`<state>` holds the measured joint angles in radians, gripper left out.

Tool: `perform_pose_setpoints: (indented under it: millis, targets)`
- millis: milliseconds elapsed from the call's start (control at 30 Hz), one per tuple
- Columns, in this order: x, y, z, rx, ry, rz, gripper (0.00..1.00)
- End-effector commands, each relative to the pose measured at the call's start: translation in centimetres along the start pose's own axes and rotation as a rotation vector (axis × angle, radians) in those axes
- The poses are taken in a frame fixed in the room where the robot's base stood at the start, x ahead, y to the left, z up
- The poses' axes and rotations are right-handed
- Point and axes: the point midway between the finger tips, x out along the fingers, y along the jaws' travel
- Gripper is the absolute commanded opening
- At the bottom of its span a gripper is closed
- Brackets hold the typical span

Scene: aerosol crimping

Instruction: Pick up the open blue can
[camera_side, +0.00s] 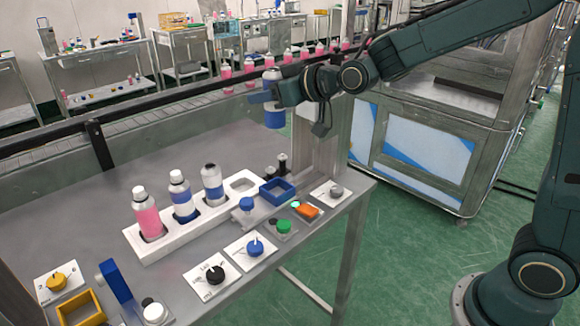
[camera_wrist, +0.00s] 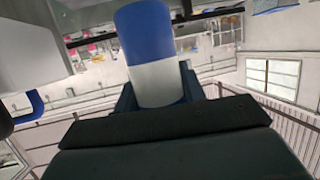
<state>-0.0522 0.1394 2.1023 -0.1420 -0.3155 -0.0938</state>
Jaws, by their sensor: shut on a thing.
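A can with blue and white bands (camera_side: 273,112) is held up in the air above the back right of the table in the side view. My gripper (camera_side: 270,95) is shut around its middle, and the can is roughly upright. In the wrist view the blue and white can (camera_wrist: 152,55) sits between the dark fingers of my gripper (camera_wrist: 158,98). The can's opening cannot be made out. A white rack (camera_side: 190,228) on the table holds a pink bottle (camera_side: 147,218), a blue and white can (camera_side: 182,200) and another blue and white can (camera_side: 213,188). Its rightmost slot is empty.
A grey post (camera_side: 321,145) stands close to the held can. A blue open box (camera_side: 277,191), a yellow box (camera_side: 81,309) and several small knobs and caps lie on the table. A dark rail with pink bottles (camera_side: 226,78) runs behind.

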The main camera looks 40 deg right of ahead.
Motion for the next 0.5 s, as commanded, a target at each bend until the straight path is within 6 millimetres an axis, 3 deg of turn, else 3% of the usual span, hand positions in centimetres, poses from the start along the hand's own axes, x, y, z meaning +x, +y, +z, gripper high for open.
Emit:
perform_pose_setpoints:
  millis: [500]
  targets:
    - [-0.32, -0.01, -0.85, 0.000, 0.001, 0.000, 0.14]
